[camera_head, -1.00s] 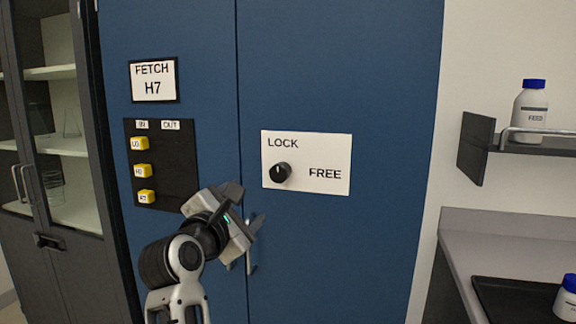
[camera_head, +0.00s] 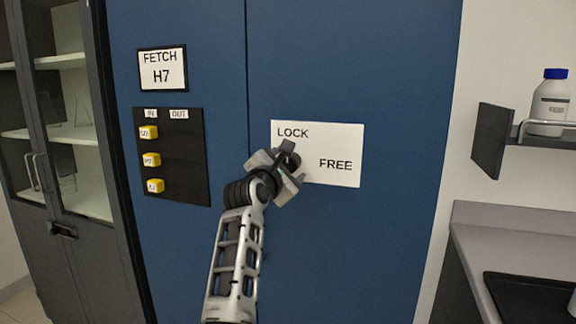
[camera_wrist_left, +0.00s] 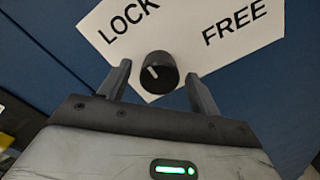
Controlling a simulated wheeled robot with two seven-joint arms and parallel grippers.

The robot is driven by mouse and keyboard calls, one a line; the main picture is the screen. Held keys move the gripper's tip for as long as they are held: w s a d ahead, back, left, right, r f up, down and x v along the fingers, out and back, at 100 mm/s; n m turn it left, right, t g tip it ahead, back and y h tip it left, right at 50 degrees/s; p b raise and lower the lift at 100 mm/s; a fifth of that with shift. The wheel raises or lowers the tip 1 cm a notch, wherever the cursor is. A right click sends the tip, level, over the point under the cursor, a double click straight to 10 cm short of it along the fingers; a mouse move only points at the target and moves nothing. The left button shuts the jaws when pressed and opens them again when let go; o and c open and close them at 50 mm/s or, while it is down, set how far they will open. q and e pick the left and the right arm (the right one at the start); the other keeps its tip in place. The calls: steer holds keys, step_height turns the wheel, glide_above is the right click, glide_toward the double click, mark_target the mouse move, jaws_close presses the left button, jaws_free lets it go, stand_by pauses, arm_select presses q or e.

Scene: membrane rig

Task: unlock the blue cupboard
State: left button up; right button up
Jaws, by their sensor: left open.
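The blue cupboard (camera_head: 355,60) fills the middle of the head view. A white plate (camera_head: 345,140) on its right door reads LOCK at the upper left and FREE at the right. The black round knob (camera_wrist_left: 159,73) shows in the left wrist view, with its white mark on the side toward LOCK. My left gripper (camera_head: 292,163) is at the knob and partly hides it in the head view. In the left wrist view its open fingers stand on either side of the knob; whether they touch it I cannot tell. My right gripper is not in view.
A black panel (camera_head: 185,185) with yellow tags and a FETCH H7 sign (camera_head: 162,69) are on the left door. A glass-fronted cabinet (camera_head: 60,228) stands at left. A shelf with a bottle (camera_head: 549,103) and a grey counter (camera_head: 520,235) are at right.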

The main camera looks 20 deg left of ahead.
arm_select(q)
steer(key=shift+w, duration=0.55)
steer(key=c, duration=1)
